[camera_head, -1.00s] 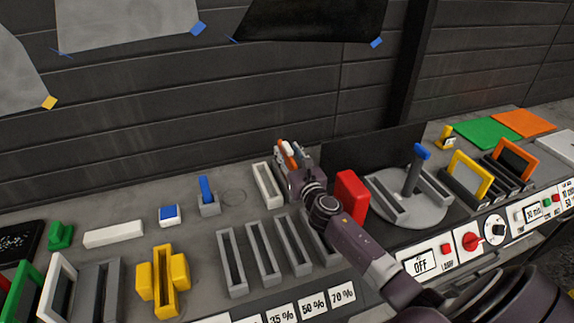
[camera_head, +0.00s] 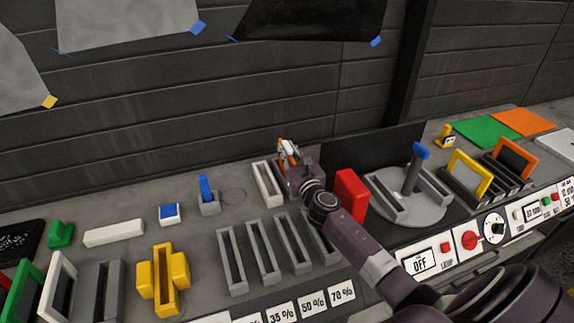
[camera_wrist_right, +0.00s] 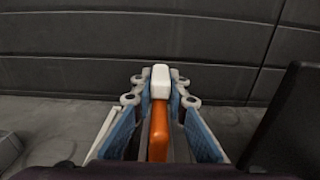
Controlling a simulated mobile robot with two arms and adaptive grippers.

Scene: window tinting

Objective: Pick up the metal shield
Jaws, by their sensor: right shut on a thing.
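My right gripper (camera_head: 290,155) is at the back of the bench, just right of a white slotted holder. In the right wrist view, its blue-padded fingers (camera_wrist_right: 161,95) are shut on an upright orange piece with a white top (camera_wrist_right: 158,130). The lower part of this piece is hidden by the gripper. I cannot tell whether it is the metal shield, and no other thing is clearly a metal shield. My left gripper is not in view.
A red block (camera_head: 351,194) stands close to the right of my wrist, before a dark panel. A round grey stand (camera_head: 430,212) with a blue-topped post is farther right. Grey slotted holders (camera_head: 231,262) stand in front. The dark wall (camera_head: 150,130) rises behind the bench.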

